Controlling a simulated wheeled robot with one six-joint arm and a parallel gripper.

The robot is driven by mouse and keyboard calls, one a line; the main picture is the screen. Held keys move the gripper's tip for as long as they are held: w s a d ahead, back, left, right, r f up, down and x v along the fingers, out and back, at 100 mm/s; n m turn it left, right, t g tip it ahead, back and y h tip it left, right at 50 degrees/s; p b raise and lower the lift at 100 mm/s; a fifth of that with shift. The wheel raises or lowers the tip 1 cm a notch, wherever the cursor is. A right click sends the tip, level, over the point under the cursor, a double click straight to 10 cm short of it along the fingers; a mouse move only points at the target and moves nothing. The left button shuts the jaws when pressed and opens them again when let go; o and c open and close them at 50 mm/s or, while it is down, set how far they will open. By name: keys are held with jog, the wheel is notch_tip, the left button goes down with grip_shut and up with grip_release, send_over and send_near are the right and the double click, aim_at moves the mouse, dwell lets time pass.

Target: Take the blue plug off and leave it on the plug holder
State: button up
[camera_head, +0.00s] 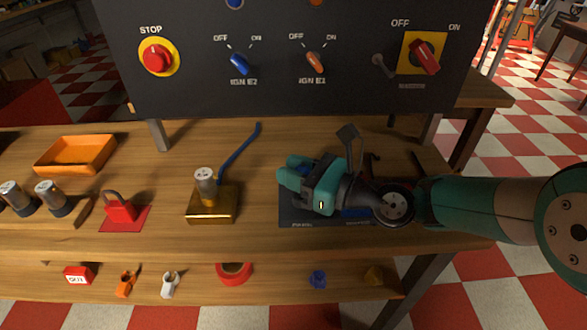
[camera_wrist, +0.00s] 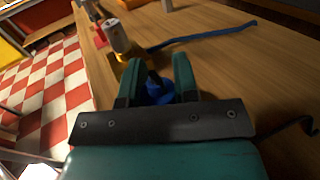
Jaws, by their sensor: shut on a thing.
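My gripper (camera_head: 288,172) is over the dark mat on the right part of the bench, its fingers pointing left in the head view. In the wrist view my gripper (camera_wrist: 159,68) is shut on the blue plug (camera_wrist: 157,93), which sits between the two green fingers. The fingers hide part of it, and I cannot tell whether it touches the surface below. In the head view the plug is hidden by the gripper. The dark mat (camera_head: 290,216) carries small lettering, mostly covered by my arm. I cannot make out which thing is the plug holder.
A brass block (camera_head: 211,206) with a metal cylinder stands left of my gripper, a blue strip (camera_head: 240,150) behind it. A red padlock (camera_head: 120,208) and an orange tray (camera_head: 75,154) are farther left. The dark switch panel (camera_head: 280,95) rises behind. Small items lie on the lower shelf.

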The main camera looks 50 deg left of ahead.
jog(key=shift+f+b, duration=0.7)
jog(key=shift+f, duration=0.4)
jog(key=o, duration=1)
notch_tip(320, 180, up, 20)
jog(key=p, duration=0.1)
